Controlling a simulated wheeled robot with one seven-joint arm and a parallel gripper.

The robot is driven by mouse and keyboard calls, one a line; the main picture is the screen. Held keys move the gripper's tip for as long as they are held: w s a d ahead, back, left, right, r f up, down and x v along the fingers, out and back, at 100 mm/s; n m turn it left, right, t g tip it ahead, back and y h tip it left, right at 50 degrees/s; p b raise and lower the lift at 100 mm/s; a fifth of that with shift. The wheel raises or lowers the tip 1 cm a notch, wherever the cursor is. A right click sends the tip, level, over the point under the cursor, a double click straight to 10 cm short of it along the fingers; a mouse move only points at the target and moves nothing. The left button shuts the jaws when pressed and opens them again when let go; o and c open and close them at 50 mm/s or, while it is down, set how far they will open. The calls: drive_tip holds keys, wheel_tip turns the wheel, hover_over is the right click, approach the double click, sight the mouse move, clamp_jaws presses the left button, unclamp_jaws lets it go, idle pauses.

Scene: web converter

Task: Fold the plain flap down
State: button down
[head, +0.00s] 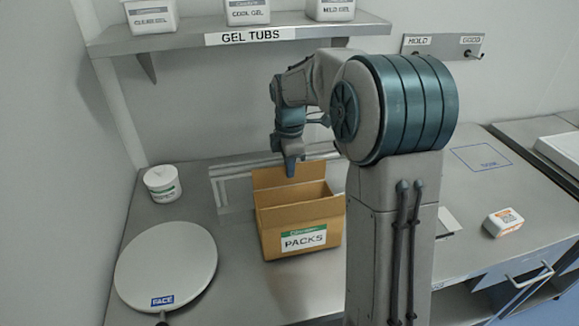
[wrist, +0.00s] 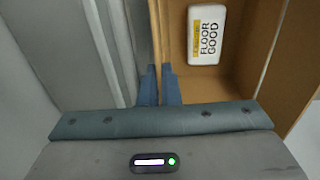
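A brown cardboard box (head: 275,240) with a "PACKS" label on its front stands open on the bench. Its plain back flap (head: 266,179) stands up; in the wrist view the edge of this flap (wrist: 155,30) runs down between my fingers. My gripper (head: 290,172) points down at the top of that flap, and its two blue fingers (wrist: 161,75) are close together with the thin tan edge between them. They look shut on it. A white pack (wrist: 207,35) reading "FLOOR GOOD" lies inside the box.
A round white "FACE" plate (head: 165,262) and a white tub (head: 162,183) are left of the box. A grey rail (head: 232,180) runs behind it. A shelf (head: 190,40) with gel tubs is above. A small white pack (head: 503,222) lies far right.

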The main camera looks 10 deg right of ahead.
sight(294, 182)
drive_tip(key=shift+s+f+b, duration=0.1)
drive_tip(key=shift+b, duration=0.2)
drive_tip(key=s+t+b, duration=0.1)
drive_tip(key=t+b, duration=0.1)
drive_tip(key=b, duration=0.3)
drive_tip(key=s+t+b, duration=0.1)
drive_tip(key=t+b, duration=0.1)
drive_tip(key=b, duration=0.4)
drive_tip(key=s+f+t+b, duration=0.1)
drive_tip(key=t+b, duration=0.2)
drive_tip(key=b, duration=0.2)
drive_tip(key=shift+s+f, duration=0.1)
drive_tip(key=shift+s, duration=0.2)
drive_tip(key=t+b, duration=0.1)
drive_tip(key=b, duration=0.3)
drive_tip(key=shift+s+t+b, duration=0.35)
drive_tip(key=shift+s+t, duration=0.05)
drive_tip(key=shift+s+b, duration=0.1)
drive_tip(key=shift+b, duration=0.25)
